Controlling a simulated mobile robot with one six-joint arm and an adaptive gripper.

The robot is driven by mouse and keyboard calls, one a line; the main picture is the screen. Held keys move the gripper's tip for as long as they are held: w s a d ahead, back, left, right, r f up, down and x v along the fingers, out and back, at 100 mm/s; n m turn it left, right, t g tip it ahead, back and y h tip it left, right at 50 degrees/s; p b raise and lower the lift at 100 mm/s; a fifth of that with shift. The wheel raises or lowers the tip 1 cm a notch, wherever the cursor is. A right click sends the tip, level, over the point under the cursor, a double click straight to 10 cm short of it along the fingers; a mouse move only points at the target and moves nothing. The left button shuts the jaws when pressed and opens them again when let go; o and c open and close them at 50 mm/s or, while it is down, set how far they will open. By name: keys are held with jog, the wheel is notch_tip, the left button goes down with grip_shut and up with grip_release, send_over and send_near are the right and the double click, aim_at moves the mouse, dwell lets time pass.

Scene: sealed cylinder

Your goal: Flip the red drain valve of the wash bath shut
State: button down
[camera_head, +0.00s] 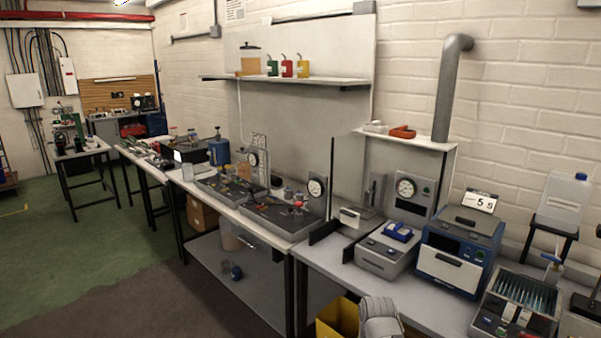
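A small red part (299,204) shows at the right end of a dark, tray-like bench unit (270,226), close to a round gauge. It may be the drain valve, but it is too small to tell its position. I cannot tell for sure which unit is the wash bath; a grey open box (352,217) with a pale front stands just right of the dark unit. A grey rounded part, probably of my own arm, shows at the bottom edge. My gripper's fingers are not in view.
A blue-and-white machine (459,254) and a rack of teal-tipped sticks (519,292) fill the right bench. A yellow bin (338,318) stands below its front edge. A shelf (290,81) with colored cans hangs above. The floor at left is clear.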

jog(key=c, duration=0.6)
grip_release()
